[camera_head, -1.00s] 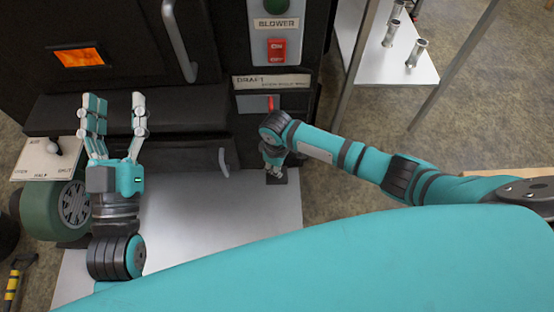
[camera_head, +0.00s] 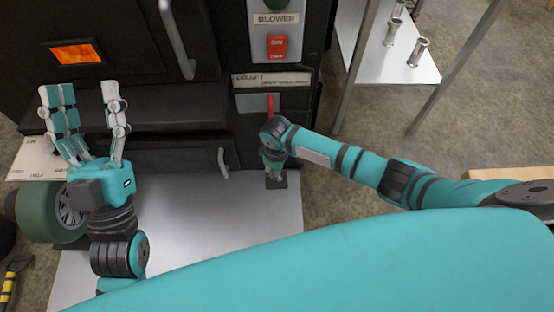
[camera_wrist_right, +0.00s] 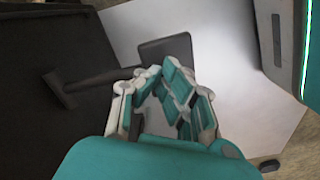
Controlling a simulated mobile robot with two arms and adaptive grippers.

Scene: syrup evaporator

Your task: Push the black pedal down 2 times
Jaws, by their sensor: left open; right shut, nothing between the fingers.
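The black pedal (camera_head: 279,183) is a small dark plate low at the front of the black evaporator, above the light metal floor plate. My right gripper (camera_head: 273,172) points down over it and hides part of it. In the right wrist view the pedal (camera_wrist_right: 168,47) shows as a dark plate just beyond the fingertips. That gripper (camera_wrist_right: 170,85) is shut and empty. I cannot tell whether it touches the pedal or how far the pedal is pressed. My left gripper (camera_head: 82,105) is open and empty, fingers up, in front of the evaporator at left.
A draft panel with a red lever (camera_head: 270,104) and a blower switch (camera_head: 277,47) are above the pedal. A green wheel (camera_head: 48,212) stands at left. A dark bar (camera_wrist_right: 95,82) runs beside the right gripper. A white table (camera_head: 385,62) holds metal cups. The metal floor plate (camera_head: 220,215) is clear.

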